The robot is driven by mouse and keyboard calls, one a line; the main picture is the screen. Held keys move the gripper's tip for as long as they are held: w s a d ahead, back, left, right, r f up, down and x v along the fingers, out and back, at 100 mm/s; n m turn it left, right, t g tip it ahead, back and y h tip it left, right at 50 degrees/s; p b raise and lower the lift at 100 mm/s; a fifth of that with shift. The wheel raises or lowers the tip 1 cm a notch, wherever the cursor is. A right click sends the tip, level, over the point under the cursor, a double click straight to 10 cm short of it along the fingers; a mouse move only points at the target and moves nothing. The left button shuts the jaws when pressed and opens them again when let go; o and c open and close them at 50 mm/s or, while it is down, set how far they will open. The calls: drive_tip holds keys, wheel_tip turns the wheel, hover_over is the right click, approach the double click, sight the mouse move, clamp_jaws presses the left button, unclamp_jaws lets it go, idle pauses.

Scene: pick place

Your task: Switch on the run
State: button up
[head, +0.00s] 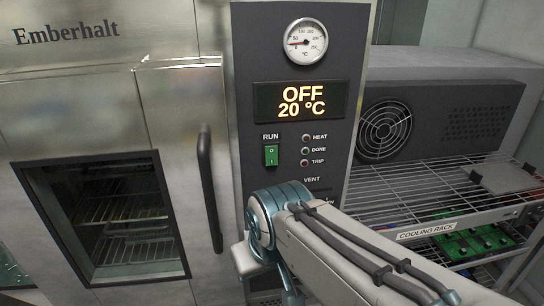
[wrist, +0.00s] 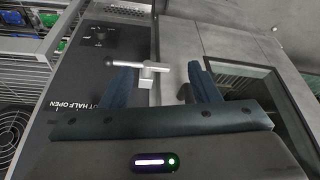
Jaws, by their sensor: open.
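The RUN switch (head: 271,155) is a green rocker on the dark control panel (head: 253,60), below the display and left of the lamps. The display (head: 301,102) reads OFF and 20 °C. The HEAT, DONE and TRIP lamps (head: 305,150) look unlit. My gripper (wrist: 160,76) is open in the wrist view, its two dark blue fingers apart. A pale metal lever or handle piece (wrist: 146,70) shows between and beyond the fingers; I cannot tell if they touch it. In the head view my arm hides the lower panel, and the fingers are hidden.
The steel oven door with a window (head: 110,225) and a dark vertical handle (head: 208,185) is left of the panel. A dial gauge (head: 306,42) is above. A wire cooling rack (head: 400,200) with green boards and a fan (head: 385,130) stand to the right.

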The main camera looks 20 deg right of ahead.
drive_tip(key=shift+w+d+r+n, duration=0.1)
drive_tip(key=shift+w+r+n, duration=0.2)
drive_tip(key=shift+w+r, duration=0.05)
drive_tip(key=c, duration=1)
drive_tip(key=w+d+r+n+b, duration=0.1)
drive_tip(key=w+r+n, duration=0.1)
drive_tip(key=w+d+r+n+y+b, duration=0.1)
drive_tip(key=w+d+r, duration=0.1)
drive_tip(key=r, duration=0.1)
drive_tip(key=w+d+r+n+b, duration=0.1)
drive_tip(key=r+n, duration=0.1)
drive_tip(key=r, duration=0.1)
drive_tip(key=shift+w+d+r+n+t+y+b, duration=0.1)
drive_tip(key=shift+w+d+n+t+y+b, duration=0.2)
drive_tip(key=shift+w+d+t+y+b, duration=0.1)
clamp_jaws()
drive_tip(key=w+d+r+n+t+y+b, duration=0.1)
drive_tip(key=w+d+r+n+b, duration=0.1)
drive_tip(key=d+r+n, duration=0.5)
drive_tip(key=shift+w+d+r+n+t+b, duration=0.3)
drive_tip(key=shift+d+r+b, duration=0.2)
drive_tip(key=shift+r, duration=0.7)
